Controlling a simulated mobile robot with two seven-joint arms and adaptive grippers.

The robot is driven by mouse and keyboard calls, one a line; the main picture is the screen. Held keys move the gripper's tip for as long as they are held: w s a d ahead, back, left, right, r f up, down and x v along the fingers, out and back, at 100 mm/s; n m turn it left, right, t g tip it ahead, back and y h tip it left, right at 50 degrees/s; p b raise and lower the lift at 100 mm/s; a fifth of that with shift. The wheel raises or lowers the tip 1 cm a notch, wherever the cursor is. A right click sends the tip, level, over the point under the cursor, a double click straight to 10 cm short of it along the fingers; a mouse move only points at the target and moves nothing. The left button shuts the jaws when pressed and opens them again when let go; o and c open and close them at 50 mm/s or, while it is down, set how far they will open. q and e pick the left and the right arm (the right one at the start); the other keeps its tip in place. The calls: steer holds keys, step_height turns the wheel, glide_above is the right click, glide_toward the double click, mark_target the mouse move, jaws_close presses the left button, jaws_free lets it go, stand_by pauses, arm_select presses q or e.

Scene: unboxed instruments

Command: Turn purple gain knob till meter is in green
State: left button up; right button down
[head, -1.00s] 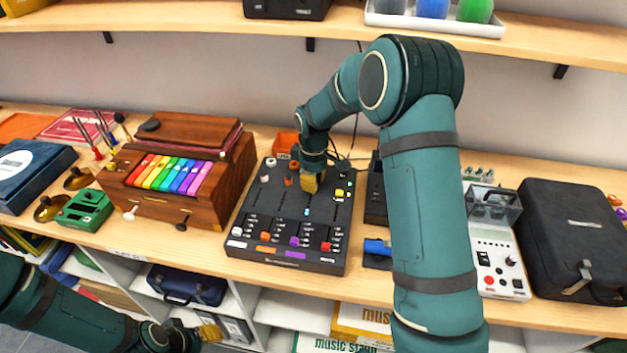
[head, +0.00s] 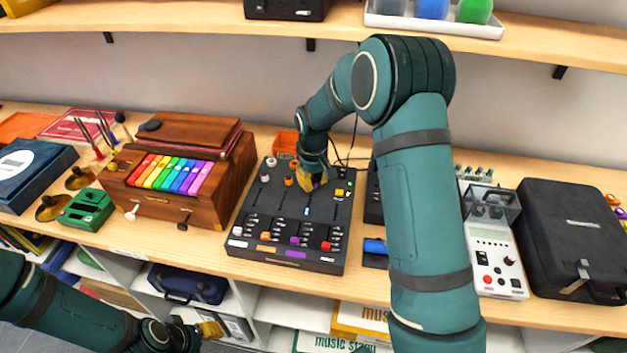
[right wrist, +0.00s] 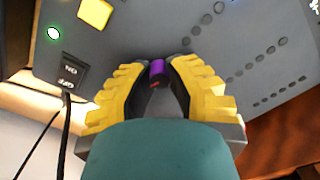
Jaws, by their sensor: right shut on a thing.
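The black mixer (head: 268,221) stands on the wooden shelf in the middle of the head view. The purple gain knob (right wrist: 157,68) shows between the yellow fingers of my right gripper (right wrist: 158,74) in the right wrist view. The gripper is shut on the knob, coming down from above. In the head view my right gripper (head: 308,183) covers most of the knob. Rows of small meter dots run along the panel; a small bluish light (head: 307,211) is lit, but its level is too small to read. My left gripper (head: 210,328) is low at the left, away from the mixer; its opening is unclear.
An orange knob (head: 289,181) sits close left of my right gripper. Fader caps line the mixer's front. A wooden instrument with rainbow keys (head: 170,172) stands left. A white device (head: 496,262) and black case (head: 570,240) stand right. Cables run behind the mixer.

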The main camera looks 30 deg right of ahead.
mark_target(314, 181)
steer(key=c, duration=0.8)
jaws_free()
steer(key=shift+c, duration=0.2)
step_height(314, 181, up, 12)
